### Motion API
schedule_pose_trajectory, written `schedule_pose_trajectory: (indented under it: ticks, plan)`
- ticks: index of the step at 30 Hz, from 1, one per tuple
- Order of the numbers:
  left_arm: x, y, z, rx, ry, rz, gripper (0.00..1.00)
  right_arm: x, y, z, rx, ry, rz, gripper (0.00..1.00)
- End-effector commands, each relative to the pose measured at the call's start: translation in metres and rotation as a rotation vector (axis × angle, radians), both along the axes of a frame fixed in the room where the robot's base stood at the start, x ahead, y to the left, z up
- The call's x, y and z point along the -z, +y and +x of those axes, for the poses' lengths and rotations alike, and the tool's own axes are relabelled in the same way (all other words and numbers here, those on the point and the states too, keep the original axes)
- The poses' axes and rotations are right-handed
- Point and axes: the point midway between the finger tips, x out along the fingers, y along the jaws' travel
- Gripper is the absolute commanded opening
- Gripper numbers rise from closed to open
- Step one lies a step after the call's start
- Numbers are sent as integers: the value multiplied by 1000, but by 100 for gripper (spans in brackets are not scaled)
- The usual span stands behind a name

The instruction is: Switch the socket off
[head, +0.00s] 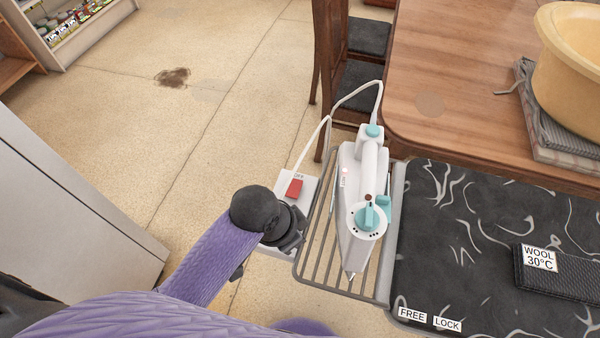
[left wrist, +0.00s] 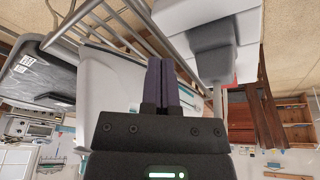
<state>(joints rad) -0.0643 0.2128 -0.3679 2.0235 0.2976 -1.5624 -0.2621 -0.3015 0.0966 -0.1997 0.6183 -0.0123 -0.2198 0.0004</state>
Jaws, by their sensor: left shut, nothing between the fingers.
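The white socket (head: 311,187) with a red rocker switch (head: 294,188) sits at the left end of the ironing board, beside the wire iron rest. A white cord runs up from it to the iron (head: 362,190). My left gripper (head: 292,238) is over the near part of the socket, just below the red switch in the picture, and hides that part. In the left wrist view its dark fingers (left wrist: 160,82) are together and empty. The socket (left wrist: 205,16) with a grey plug-like part (left wrist: 212,48) shows to their right. I cannot tell if the fingers touch it. My right gripper is not in view.
The iron stands on the wire rest (head: 310,262), close to the right of my left gripper. The dark patterned ironing board (head: 450,250) carries a folded dark cloth (head: 565,275). A wooden table (head: 450,60) and chairs stand behind.

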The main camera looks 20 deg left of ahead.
Motion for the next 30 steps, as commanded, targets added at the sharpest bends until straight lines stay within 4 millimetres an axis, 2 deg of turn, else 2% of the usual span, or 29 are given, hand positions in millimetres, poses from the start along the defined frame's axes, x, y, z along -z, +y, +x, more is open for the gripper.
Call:
schedule_pose_trajectory:
  ticks: [3, 7, 12, 15, 20, 30]
  plan:
    - [-15, -12, 29, 208, -16, 26, 0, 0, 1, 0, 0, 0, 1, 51]
    - [-38, -14, 63, 464, -13, 96, 0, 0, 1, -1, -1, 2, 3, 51]
    - [-82, 6, 106, 741, 28, 230, 0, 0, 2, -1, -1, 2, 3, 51]
    - [-105, 20, 121, 827, 56, 282, 0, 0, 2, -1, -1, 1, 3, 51]
    - [-123, 30, 130, 877, 78, 313, 0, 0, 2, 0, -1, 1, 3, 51]
    - [-121, 30, 130, 881, 77, 313, 0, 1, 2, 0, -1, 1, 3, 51]
